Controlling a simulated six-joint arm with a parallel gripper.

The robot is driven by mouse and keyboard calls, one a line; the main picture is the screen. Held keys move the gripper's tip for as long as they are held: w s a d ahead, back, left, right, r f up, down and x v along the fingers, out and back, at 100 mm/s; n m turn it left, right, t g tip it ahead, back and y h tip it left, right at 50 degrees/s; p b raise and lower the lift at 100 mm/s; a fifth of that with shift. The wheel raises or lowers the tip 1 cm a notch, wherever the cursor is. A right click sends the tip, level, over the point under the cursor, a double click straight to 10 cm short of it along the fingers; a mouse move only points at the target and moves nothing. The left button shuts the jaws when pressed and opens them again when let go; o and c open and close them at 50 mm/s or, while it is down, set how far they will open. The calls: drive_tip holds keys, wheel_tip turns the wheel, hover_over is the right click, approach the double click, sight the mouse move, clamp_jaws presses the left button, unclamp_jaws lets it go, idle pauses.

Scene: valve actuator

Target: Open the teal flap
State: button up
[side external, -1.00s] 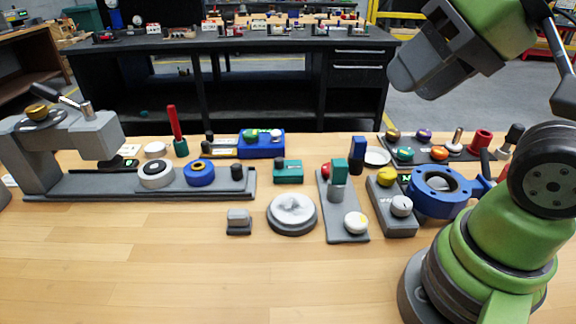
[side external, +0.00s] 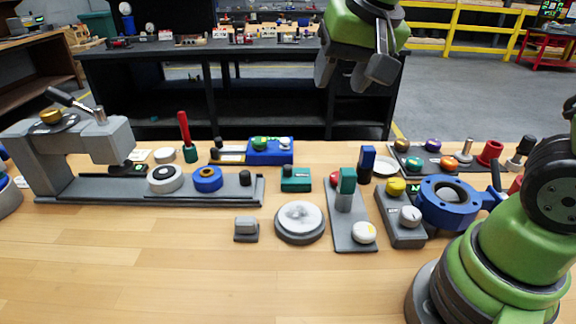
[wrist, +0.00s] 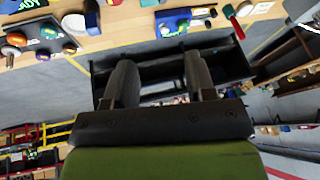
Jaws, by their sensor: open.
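A teal upright piece (side external: 347,182) stands on a grey post on a long grey plate (side external: 350,228), near the middle right of the bench. A low teal box (side external: 296,179) with a small dark knob sits left of it. I cannot tell for certain which of the two is the teal flap. My gripper (side external: 352,76) is high above the back of the bench, well clear of both teal pieces, with its fingers apart and nothing between them. In the wrist view my gripper (wrist: 160,72) shows two separated fingers.
A grey block with a yellow knob (side external: 396,186) and a blue flanged valve (side external: 448,202) stand right of the plate. A round grey disc (side external: 300,221) lies left. A blue upright block (side external: 367,160) stands close behind. The bench front is clear.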

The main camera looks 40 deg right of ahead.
drive_tip(key=w+d+f+m+g+h, duration=0.1)
drive_tip(key=w+f, duration=0.7)
drive_tip(key=m+h, duration=0.1)
approach(288, 166)
drive_tip(key=shift+g, duration=0.4)
drive_tip(key=x, duration=0.9)
drive_tip(key=shift+w+a+f, duration=0.1)
drive_tip(key=shift+w, duration=0.25)
drive_tip(key=shift+c, duration=0.2)
clamp_jaws()
